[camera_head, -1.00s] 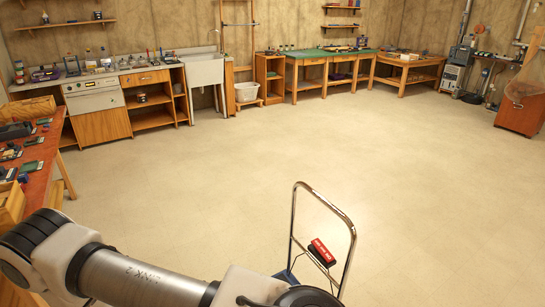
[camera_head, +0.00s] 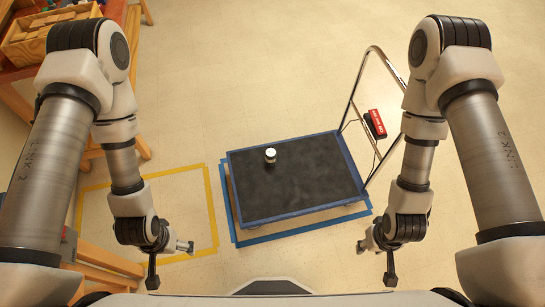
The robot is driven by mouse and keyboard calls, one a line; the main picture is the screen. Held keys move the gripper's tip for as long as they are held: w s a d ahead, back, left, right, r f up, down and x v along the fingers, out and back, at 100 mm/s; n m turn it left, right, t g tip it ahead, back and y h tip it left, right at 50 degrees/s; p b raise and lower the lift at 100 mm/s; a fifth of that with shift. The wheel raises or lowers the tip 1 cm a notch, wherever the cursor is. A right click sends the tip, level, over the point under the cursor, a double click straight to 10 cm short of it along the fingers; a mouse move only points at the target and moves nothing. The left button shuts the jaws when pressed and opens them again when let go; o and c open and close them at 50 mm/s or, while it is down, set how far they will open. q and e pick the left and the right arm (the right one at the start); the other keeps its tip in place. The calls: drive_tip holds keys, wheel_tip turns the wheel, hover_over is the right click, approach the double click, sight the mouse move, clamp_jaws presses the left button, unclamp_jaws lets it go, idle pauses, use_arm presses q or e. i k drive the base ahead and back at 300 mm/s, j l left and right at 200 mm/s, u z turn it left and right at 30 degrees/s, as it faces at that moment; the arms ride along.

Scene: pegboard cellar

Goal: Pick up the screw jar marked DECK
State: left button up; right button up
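A small jar (camera_head: 270,156) with a white lid stands upright on the dark deck of a flat platform cart (camera_head: 300,185), left of the deck's middle and near its far edge. Its marking is too small to read, so I cannot tell whether it says DECK. My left gripper (camera_head: 170,262) is at the lower left, its fingers spread apart and empty. My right gripper (camera_head: 377,262) is at the lower right, its fingers also spread and empty. Both are nearer to me than the cart and well apart from the jar.
Blue tape (camera_head: 300,232) outlines the floor around the cart; a yellow tape outline (camera_head: 211,200) lies left. A wooden bench with a box (camera_head: 42,38) stands upper left. Floor beyond the cart is clear.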

sight(271, 154)
drive_tip(key=i+l, duration=0.2)
drive_tip(key=l, duration=0.15)
drive_tip(key=i+l+u, duration=0.1)
drive_tip(key=l, duration=0.25)
drive_tip(key=i+l, duration=0.25)
drive_tip(key=i+l+u, duration=0.1)
drive_tip(key=l, duration=0.35)
drive_tip(key=i+l, duration=0.2)
drive_tip(key=l, duration=0.15)
drive_tip(key=i+l+u, duration=0.1)
drive_tip(key=l, duration=0.25)
drive_tip(key=i, duration=0.05)
